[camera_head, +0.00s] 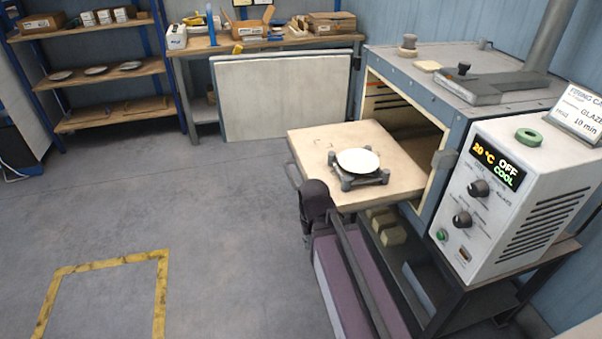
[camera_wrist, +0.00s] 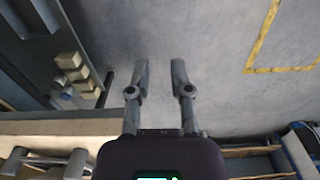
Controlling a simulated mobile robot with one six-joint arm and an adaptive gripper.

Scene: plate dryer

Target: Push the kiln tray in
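The kiln tray (camera_head: 405,185) is a cream slab pulled well out of the kiln (camera_head: 455,112), its back end in the open mouth. A white plate (camera_head: 357,160) lies on a dark stand (camera_head: 372,181) on the tray. A handle (camera_head: 293,175) runs along the tray's outer left edge. My gripper's wrist is at the tray's near left corner in the head view; the fingers are not clear there. In the wrist view my gripper (camera_wrist: 160,64) is open and empty, its two fingers apart over the floor. The tray's edge (camera_wrist: 60,127) shows behind the fingers at lower left.
A white panel (camera_head: 280,95), seemingly the open kiln door, stands left of the kiln. The control box (camera_head: 520,190) reads 20 °C, OFF, COOL. Bricks (camera_head: 387,226) lie on the shelf below the tray. The floor left of the tray is clear.

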